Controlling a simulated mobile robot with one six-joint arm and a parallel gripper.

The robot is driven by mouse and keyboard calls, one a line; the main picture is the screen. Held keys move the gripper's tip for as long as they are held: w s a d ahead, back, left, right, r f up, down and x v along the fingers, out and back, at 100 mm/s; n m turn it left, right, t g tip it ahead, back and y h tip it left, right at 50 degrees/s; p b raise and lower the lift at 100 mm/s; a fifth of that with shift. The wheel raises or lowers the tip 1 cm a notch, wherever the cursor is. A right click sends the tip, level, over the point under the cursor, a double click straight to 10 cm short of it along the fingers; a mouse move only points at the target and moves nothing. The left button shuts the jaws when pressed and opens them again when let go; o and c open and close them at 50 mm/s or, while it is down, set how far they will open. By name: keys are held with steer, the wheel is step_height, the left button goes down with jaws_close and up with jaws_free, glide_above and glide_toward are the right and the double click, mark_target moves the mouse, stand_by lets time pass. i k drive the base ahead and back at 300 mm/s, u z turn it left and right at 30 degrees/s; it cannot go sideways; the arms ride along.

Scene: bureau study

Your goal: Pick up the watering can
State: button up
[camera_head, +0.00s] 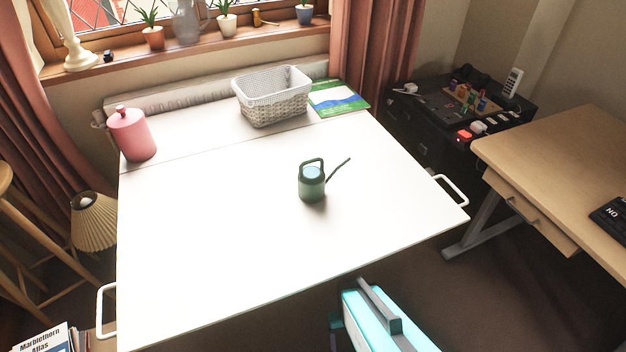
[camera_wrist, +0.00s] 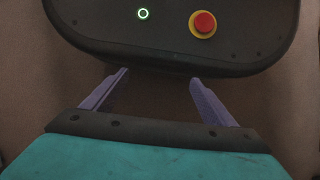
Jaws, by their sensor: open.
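The watering can (camera_head: 312,188) is small and dark green, with a loop handle on top and a thin spout pointing up to the right. It stands upright on the white table (camera_head: 220,250), right of the table's middle. My gripper shows in the wrist view (camera_wrist: 158,98), with two purple fingers spread apart and nothing between them. The wrist view looks down at my own base and the floor, so the can is not in it. In the head view my teal arm is at the bottom right, below the table's front edge, and the fingers are hidden there.
A pink lidded canister (camera_head: 132,136), a white wicker basket (camera_head: 272,104) and a green-blue booklet (camera_head: 338,99) are at the table's back. White handles (camera_head: 452,190) stick out at its sides. A wooden desk (camera_head: 570,170) stands right. The tabletop around the can is clear.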

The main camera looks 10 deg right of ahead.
mark_target(312, 182)
steer(key=u, duration=0.2)
steer(key=k, duration=0.2)
steer(key=u, duration=3.15)
steer(key=k, duration=1.05)
steer(key=u, duration=0.55)
